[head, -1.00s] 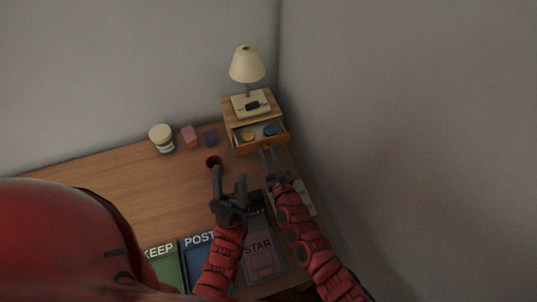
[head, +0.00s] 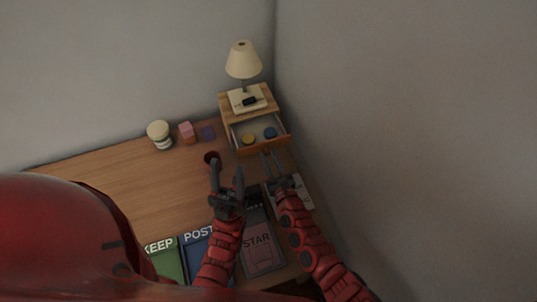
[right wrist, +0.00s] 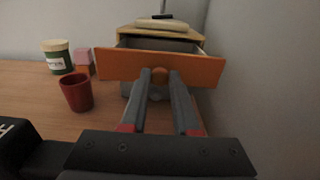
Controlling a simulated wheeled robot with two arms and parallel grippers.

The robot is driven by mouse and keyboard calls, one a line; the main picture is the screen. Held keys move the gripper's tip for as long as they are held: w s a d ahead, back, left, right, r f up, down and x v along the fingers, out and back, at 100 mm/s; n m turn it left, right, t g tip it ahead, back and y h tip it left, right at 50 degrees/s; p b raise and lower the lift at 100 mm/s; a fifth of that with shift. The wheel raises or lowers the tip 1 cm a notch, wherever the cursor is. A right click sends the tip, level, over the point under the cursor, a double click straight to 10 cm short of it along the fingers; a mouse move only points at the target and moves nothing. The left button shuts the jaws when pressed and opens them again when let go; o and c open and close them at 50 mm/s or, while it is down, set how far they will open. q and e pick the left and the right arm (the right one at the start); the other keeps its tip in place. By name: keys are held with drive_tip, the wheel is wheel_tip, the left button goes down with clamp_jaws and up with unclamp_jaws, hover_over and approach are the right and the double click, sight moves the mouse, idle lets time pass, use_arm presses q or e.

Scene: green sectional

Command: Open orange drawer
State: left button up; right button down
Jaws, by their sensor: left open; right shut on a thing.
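The orange drawer (head: 264,145) stands pulled out of a small wooden cabinet (head: 233,106) at the back right of the desk. My left gripper (head: 227,175) is open and empty above the desk, left of the right one.
A lamp (head: 243,62) stands on the cabinet with a small dark object (head: 249,101) at its base. Green (head: 164,262) and blue trays (head: 199,258) lie in front.

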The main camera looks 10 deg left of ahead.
drive_tip(key=c, duration=0.7)
unclamp_jaws()
drive_tip(key=shift+s, duration=0.1)
drive_tip(key=shift+s+d+f, duration=0.1)
drive_tip(key=shift+s+d, duration=0.15)
drive_tip(key=b+v, duration=0.2)
drive_tip(key=v, duration=1.4)
drive_tip(key=shift+s+d+b, duration=0.15)
drive_tip(key=shift+s+b, duration=0.1)
drive_tip(key=shift+b, duration=0.15)
